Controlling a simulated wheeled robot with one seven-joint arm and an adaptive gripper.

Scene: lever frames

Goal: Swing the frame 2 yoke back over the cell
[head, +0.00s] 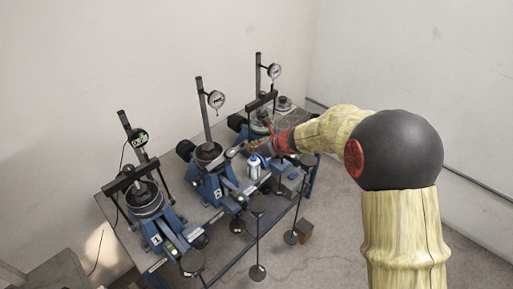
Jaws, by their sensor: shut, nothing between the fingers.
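Frame 2 (215,187) is the middle of three blue lever frames on the bench. Its round dark cell (208,154) shows below a post with a dial gauge (216,99). No dark crossbar stands over this cell, unlike on frames 1 and 3. The frame 2 yoke cannot be made out clearly; a small bar-like part shows between the cell and my gripper. My gripper (250,147) is shut and empty, just right of the frame 2 cell. Whether it touches anything there is too small to tell.
Frame 1 (152,236), with its yoke (130,177) over its cell, stands at left. Frame 3's yoke (262,102) shows behind my gripper. A white bottle (254,168) stands below my gripper. Hangers (257,271) hang past the bench's front edge. A brown block (305,229) is on the floor.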

